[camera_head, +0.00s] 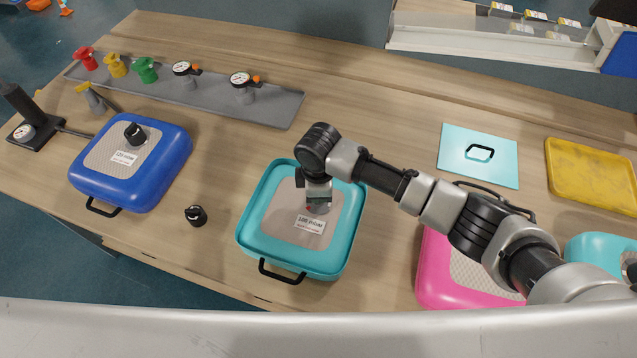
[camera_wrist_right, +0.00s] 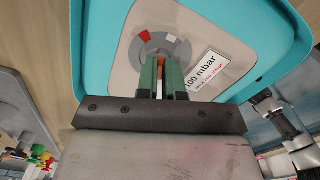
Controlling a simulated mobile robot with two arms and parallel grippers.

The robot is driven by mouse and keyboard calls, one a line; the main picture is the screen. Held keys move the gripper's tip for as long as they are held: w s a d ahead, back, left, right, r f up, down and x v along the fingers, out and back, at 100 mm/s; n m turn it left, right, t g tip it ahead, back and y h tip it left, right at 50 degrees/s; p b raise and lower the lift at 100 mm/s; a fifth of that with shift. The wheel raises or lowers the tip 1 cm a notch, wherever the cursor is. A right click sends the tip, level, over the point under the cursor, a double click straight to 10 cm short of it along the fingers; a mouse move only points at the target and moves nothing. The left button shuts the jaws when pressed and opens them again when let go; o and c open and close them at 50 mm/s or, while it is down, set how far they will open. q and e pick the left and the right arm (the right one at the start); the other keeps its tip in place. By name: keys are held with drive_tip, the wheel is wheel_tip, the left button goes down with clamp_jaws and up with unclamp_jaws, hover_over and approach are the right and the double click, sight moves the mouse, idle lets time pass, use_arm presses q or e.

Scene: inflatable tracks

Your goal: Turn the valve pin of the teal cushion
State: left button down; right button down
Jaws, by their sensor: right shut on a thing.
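The teal cushion (camera_head: 250,228) lies on the table in the middle of the head view, with a grey top panel, a label and a black front handle. My right gripper (camera_head: 318,205) reaches down over its valve from the right. In the right wrist view the green fingers of my right gripper (camera_wrist_right: 161,65) are shut on the orange-brown valve pin (camera_wrist_right: 161,60), which is mostly hidden between them. The round grey valve (camera_wrist_right: 152,46) around it carries a red mark at left and a white mark at right. My left gripper is not in view.
A blue cushion (camera_head: 165,165) and a loose black cap (camera_head: 196,215) lie to the left. A grey rail (camera_head: 205,100) with coloured couplings and gauges stands behind. A pink cushion (camera_head: 432,270), a flat teal plate (camera_head: 500,170) and a yellow mat (camera_head: 590,175) lie to the right.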

drive_tip(key=shift+r+m+p, duration=0.1)
drive_tip(key=shift+m+p, duration=0.6)
drive_tip(key=shift+m, duration=0.3)
drive_tip(key=c, duration=1.3)
unclamp_jaws()
drive_tip(key=shift+o, duration=0.2)
wheel_tip(320, 180, up, 11)
drive_tip(key=b, duration=0.2)
drive_tip(key=shift+f, duration=0.2)
